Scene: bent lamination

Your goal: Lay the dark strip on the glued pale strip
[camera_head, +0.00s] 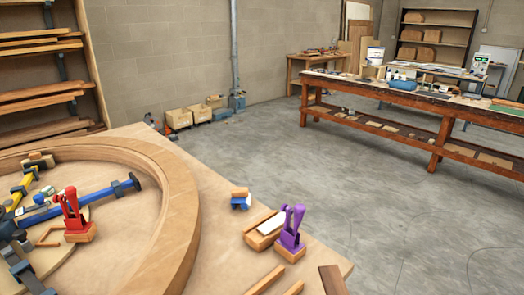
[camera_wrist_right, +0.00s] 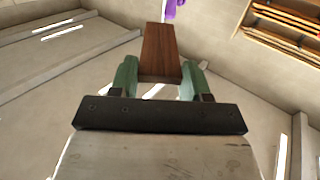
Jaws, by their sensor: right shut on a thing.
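My right gripper (camera_wrist_right: 159,76) shows in the right wrist view, its green fingers shut on the dark strip (camera_wrist_right: 160,48). The strip is dark brown and reaches forward past the fingertips. In the head view a dark brown strip (camera_head: 334,280) shows at the bottom edge, by the table's right corner; the gripper itself is out of that view. A pale strip with a whitish top (camera_head: 271,224) lies on a wooden block beside the purple clamp (camera_head: 291,230); I cannot tell if the white is glue. My left gripper is not in view.
A large curved wooden form (camera_head: 180,215) fills the table's left side, with a red clamp (camera_head: 72,215) and blue bar clamps inside it. Light wooden strips (camera_head: 264,280) lie near the front edge. A small blue-and-wood piece (camera_head: 240,200) stands behind the purple clamp.

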